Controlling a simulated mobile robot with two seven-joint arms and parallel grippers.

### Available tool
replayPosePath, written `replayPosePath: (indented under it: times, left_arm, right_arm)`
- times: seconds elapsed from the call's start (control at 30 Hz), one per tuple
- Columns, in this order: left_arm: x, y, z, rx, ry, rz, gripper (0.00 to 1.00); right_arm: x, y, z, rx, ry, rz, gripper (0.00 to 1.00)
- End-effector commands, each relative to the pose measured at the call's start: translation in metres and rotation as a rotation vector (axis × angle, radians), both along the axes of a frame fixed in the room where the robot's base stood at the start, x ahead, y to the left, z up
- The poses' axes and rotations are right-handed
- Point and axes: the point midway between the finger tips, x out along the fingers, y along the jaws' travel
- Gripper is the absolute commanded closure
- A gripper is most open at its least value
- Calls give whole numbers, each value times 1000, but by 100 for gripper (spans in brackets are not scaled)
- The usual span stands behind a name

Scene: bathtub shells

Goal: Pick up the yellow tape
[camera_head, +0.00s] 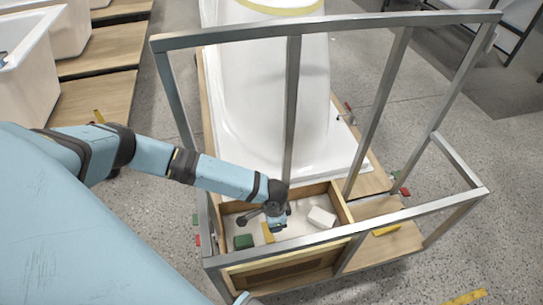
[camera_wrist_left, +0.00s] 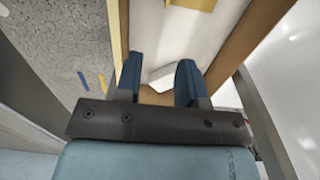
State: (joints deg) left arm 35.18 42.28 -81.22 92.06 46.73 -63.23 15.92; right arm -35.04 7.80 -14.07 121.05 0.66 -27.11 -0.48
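A yellow piece (camera_head: 267,232), which may be the tape, is in the wooden tray (camera_head: 345,207) just left of my left gripper. A yellow piece (camera_wrist_left: 200,3) also shows at the top edge of the left wrist view, beyond the fingers. My left gripper (camera_head: 277,223) is over the tray. In the left wrist view its two blue fingers (camera_wrist_left: 157,82) are apart. A white block (camera_wrist_left: 163,73) shows between and beyond them, and I see nothing clamped. The gripper hides part of the tray.
The tray also holds a white block (camera_head: 321,217) and a green block (camera_head: 243,241). A grey metal frame (camera_head: 293,105) stands around it, with a white tub shell (camera_head: 270,90) behind. Another yellow piece (camera_head: 386,230) lies on the wood at right. Open floor lies farther right.

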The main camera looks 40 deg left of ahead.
Motion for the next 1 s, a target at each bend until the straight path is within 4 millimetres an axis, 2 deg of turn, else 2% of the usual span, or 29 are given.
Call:
replayPosePath:
  times: [0.03, 0.1, 0.33, 0.6, 0.7, 0.87, 1.0]
  left_arm:
    - [1, 3, -24, 6, 2, 2, 64]
    - [1, 5, -34, 12, 4, 4, 64]
    - [2, 8, -53, 20, 8, 7, 64]
    - [2, 9, -105, 20, 8, 7, 64]
    - [2, 8, -119, 19, 8, 7, 64]
    - [2, 9, -129, 19, 7, 7, 64]
    - [2, 9, -146, 19, 7, 6, 64]
  right_arm:
    - [0, 1, -21, 2, 1, 1, 24]
    - [0, 2, -27, 5, -1, 2, 24]
    - [1, 4, -31, 11, -5, 2, 24]
    - [2, 7, -32, 28, -21, 5, 24]
    - [2, 8, -32, 34, -26, 5, 24]
    - [3, 9, -26, 41, -38, 6, 24]
    - [4, 9, -33, 45, -39, 7, 24]
